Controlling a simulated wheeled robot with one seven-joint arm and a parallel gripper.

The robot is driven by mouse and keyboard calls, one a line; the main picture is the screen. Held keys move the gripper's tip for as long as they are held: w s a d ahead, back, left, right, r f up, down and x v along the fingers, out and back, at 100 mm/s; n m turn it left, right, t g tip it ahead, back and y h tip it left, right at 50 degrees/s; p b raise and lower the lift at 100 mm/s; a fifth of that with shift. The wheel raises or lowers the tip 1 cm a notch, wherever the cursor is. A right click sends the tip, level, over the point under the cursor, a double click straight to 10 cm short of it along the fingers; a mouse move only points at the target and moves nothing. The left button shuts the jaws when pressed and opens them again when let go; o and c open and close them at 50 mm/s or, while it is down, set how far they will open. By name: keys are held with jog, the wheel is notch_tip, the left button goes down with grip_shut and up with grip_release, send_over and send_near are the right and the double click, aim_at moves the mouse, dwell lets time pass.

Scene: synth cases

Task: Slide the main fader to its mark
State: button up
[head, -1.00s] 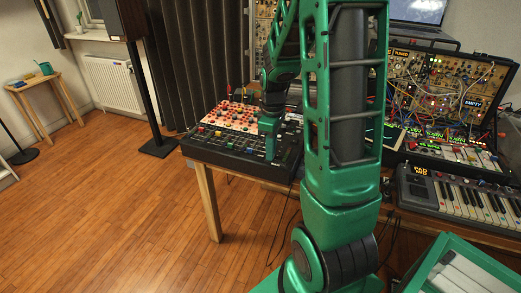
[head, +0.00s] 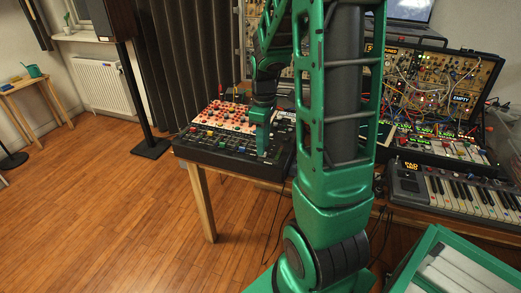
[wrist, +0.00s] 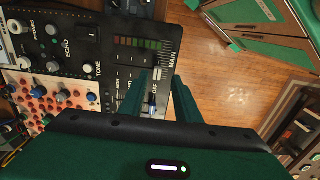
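The black mixer (head: 220,153) sits at the left end of the table in the head view, with rows of coloured caps and knobs. In the wrist view, the word MAIN is printed by its edge, near a light meter (wrist: 140,43) and a scale. A pale and blue fader cap (wrist: 152,104) shows beside the word OFF, between my fingers. My gripper (wrist: 158,77) has its two green fingers apart, pointing down at this edge of the mixer; contact with the cap cannot be told. In the head view, my gripper (head: 263,153) is at the mixer's right part.
Knobs labelled ECHO and TONE (wrist: 87,68) are left of the fingers in the wrist view. A keyboard (head: 465,195) and a patched synth case (head: 440,90) stand right of my arm. Open wooden floor (head: 110,220) lies left of the table.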

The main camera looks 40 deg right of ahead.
notch_tip(320, 180, up, 8)
jog(key=shift+f, duration=0.1)
dwell(0.7)
jog(key=s+a+m, duration=0.4)
jog(key=s+m, duration=0.2)
jog(key=s, duration=0.4)
jog(key=s+a+m, duration=0.4)
jog(key=s+m, duration=0.2)
jog(key=s, duration=0.5)
jog(key=shift+w+f, duration=0.1)
jog(key=shift+w, duration=0.5)
dwell(1.0)
